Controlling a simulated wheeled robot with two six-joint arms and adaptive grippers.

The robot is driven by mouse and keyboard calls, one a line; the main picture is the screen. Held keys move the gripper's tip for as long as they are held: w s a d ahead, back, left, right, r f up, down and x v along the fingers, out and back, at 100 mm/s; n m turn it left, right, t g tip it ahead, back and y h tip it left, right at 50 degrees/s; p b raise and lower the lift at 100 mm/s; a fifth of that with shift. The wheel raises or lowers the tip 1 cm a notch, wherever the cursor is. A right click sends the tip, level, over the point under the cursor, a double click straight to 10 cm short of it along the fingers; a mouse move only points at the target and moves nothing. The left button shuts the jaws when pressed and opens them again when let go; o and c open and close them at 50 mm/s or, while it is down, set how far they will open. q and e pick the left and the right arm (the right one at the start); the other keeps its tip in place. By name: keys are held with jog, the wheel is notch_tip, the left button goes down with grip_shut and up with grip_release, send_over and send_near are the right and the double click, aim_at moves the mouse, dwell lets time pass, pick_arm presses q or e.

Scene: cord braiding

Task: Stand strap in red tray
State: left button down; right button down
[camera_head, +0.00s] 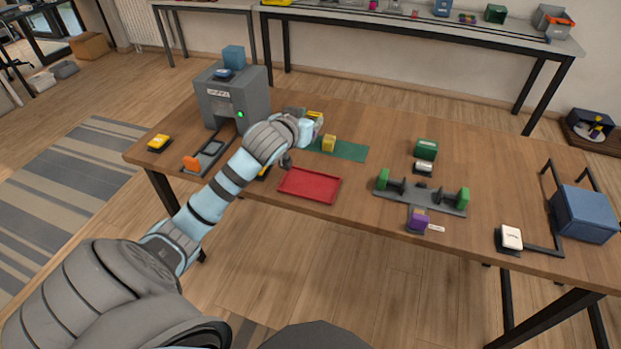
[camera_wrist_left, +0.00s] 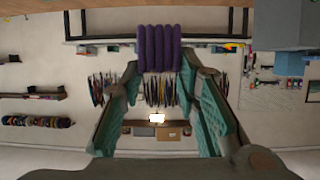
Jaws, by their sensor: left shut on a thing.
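The red tray (camera_head: 310,186) lies flat near the front edge of the table and looks empty. My left arm reaches over the table, with its wrist behind the tray's left end. My left gripper (camera_wrist_left: 163,70) shows in the left wrist view, shut on a ribbed purple strap (camera_wrist_left: 160,45) between its fingertips. My right gripper is not in view.
A grey machine (camera_head: 252,97) with a green light stands left of my arm. A green mat (camera_head: 348,152) with a yellow block (camera_head: 329,143) lies behind the tray. A grey fixture with green ends (camera_head: 437,203) stands to the right. Bare table separates it from the tray.

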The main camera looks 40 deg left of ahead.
pick_arm(q)
notch_tip(320, 180, down, 20)
jog(key=b, duration=0.5)
jog(key=shift+s+a, duration=0.1)
jog(key=shift+r, duration=0.1)
jog(key=c, duration=1.2)
grip_release()
